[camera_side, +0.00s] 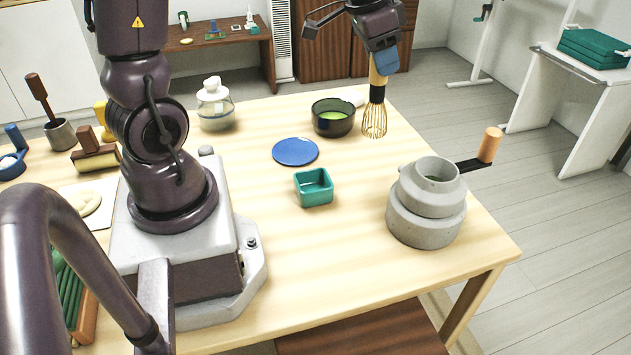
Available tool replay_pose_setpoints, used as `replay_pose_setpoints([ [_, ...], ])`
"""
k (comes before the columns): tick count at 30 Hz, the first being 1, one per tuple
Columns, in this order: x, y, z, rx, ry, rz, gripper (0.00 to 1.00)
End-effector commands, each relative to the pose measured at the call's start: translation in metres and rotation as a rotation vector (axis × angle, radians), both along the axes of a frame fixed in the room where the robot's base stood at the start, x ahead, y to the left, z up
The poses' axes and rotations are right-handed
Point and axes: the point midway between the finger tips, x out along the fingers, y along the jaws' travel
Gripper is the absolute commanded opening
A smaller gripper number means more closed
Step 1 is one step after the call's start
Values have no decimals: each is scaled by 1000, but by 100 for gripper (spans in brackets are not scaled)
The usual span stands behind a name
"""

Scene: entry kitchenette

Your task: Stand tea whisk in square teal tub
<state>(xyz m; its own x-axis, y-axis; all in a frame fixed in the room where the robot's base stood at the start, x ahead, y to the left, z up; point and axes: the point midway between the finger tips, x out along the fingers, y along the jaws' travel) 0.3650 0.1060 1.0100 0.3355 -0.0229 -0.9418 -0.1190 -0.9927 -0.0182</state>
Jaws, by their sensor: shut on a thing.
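The tea whisk (375,115) has a yellowish handle and a bulb of thin tines. It hangs upright, tines down, just right of the dark bowl. My gripper (378,65) is shut on the top of its handle near the back right of the table. Whether the tines touch the table I cannot tell. The square teal tub (314,188) stands upright and looks empty near the middle of the table, nearer the camera and to the left of the whisk.
A dark bowl (333,117) with green contents stands left of the whisk. A blue disc (295,151) lies behind the tub. A grey stone mill (427,203) with a wooden-knobbed handle (490,145) stands at right. A glass jar (215,106) is at back left. Bare tabletop surrounds the tub.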

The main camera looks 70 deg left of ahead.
Motion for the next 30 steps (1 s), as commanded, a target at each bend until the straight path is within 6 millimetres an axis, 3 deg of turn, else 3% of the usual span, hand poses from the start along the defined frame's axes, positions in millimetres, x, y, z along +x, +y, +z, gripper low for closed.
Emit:
replay_pose_setpoints([
  [3,-28,22,-15,-5,6,-65,10],
  [7,-54,34,-28,-6,11,-187,10],
  [15,-100,35,-51,-6,24,-574,10],
  [24,-113,19,-60,7,39,-1003,10],
  [30,-114,18,-87,4,48,-1063,10],
])
